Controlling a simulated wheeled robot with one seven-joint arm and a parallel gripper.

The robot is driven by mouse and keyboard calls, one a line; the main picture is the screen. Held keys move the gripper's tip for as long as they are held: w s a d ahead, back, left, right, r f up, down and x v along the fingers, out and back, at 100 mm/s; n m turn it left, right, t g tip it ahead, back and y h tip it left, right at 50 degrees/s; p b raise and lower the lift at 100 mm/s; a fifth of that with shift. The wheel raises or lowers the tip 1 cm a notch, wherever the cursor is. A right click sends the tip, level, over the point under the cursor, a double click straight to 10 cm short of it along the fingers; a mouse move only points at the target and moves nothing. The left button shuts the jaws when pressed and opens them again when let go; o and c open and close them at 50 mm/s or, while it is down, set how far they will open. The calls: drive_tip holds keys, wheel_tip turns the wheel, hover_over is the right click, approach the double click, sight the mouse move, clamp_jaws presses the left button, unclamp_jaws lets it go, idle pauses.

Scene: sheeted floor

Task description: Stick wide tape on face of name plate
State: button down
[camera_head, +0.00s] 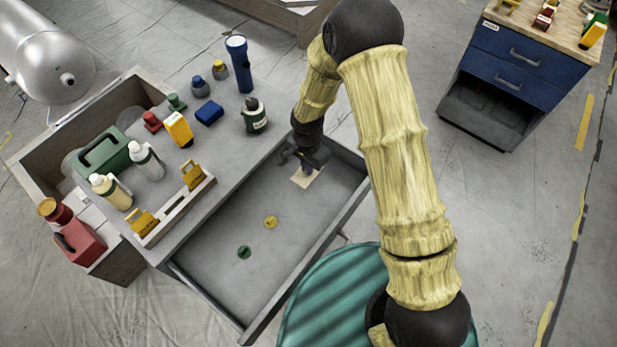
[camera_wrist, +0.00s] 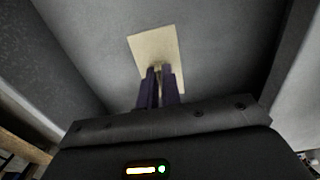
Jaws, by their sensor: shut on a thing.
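A flat beige rectangular piece (camera_head: 306,177), which looks like the wide tape, is in the far right part of the open grey drawer (camera_head: 215,215). It also shows in the wrist view (camera_wrist: 152,46), tilted a little. My gripper (camera_head: 307,166) reaches down into the drawer. In the wrist view its two dark fingers (camera_wrist: 158,72) are close together and shut on the piece's near edge. I cannot tell whether the piece still touches the drawer floor. A small white plate with dark marks (camera_head: 490,24), possibly the name plate, is on the blue cabinet's upper left front.
A yellow disc (camera_head: 270,222) and a green disc (camera_head: 244,252) lie in the drawer, whose walls surround my gripper. The grey worktop (camera_head: 215,125) holds bottles, a blue flashlight (camera_head: 240,63) and several small items. Open floor separates it from the blue cabinet (camera_head: 515,65).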

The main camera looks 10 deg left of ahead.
drive_tip(key=shift+r+p, duration=1.55)
drive_tip(key=shift+r, duration=0.45)
drive_tip(key=shift+r, duration=0.1)
